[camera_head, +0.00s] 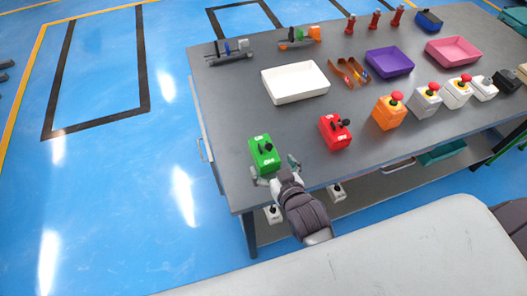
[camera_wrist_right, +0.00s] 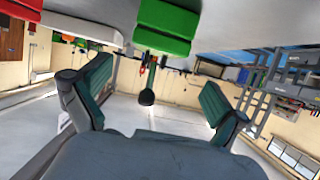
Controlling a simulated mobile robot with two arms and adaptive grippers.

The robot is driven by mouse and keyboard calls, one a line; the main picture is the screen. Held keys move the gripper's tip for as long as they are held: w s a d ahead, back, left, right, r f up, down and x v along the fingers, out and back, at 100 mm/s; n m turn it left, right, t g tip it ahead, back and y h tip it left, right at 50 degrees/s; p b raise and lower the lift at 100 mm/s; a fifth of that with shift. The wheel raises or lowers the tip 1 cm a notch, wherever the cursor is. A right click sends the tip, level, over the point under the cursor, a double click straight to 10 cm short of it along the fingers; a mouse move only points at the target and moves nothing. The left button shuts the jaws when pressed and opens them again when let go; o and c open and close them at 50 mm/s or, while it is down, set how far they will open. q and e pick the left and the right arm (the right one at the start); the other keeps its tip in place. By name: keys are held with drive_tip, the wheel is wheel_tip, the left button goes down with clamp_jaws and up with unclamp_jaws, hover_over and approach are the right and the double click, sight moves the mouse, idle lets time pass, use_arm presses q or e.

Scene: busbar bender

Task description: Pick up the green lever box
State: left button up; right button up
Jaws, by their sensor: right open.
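The green lever box (camera_head: 263,156) stands near the left front corner of the grey table, with a black lever on its face. It also shows in the right wrist view (camera_wrist_right: 166,25) at the top, with its lever hanging down between the fingers. My right gripper (camera_head: 277,172) is open at the near side of the green box. In the right wrist view its two teal fingertips (camera_wrist_right: 152,98) are wide apart with nothing held. I cannot tell whether a finger touches the box. My left gripper is not in view.
A red lever box (camera_head: 335,132) stands to the right of the green one, with an orange button box (camera_head: 389,112) beyond it. A white tray (camera_head: 295,83) lies behind. The table (camera_head: 225,112) is bare to the left of the green box.

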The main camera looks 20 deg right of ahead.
sight(266, 153)
drive_tip(key=x, duration=0.3)
drive_tip(key=shift+w+d+f+p, duration=0.1)
drive_tip(key=shift+w+f+p, duration=0.15)
drive_tip(key=shift+w+p, duration=0.25)
drive_tip(key=x, duration=0.4)
drive_tip(key=shift+d+f+p, duration=0.15)
drive_tip(key=shift+f+p, duration=0.15)
drive_tip(key=shift+p, duration=0.05)
drive_tip(key=shift+s, duration=0.1)
drive_tip(key=shift+c, duration=0.2)
drive_tip(key=shift+c, duration=1.2)
drive_tip(key=c, duration=1.1)
drive_tip(key=shift+c, duration=0.4)
drive_tip(key=shift+r, duration=0.1)
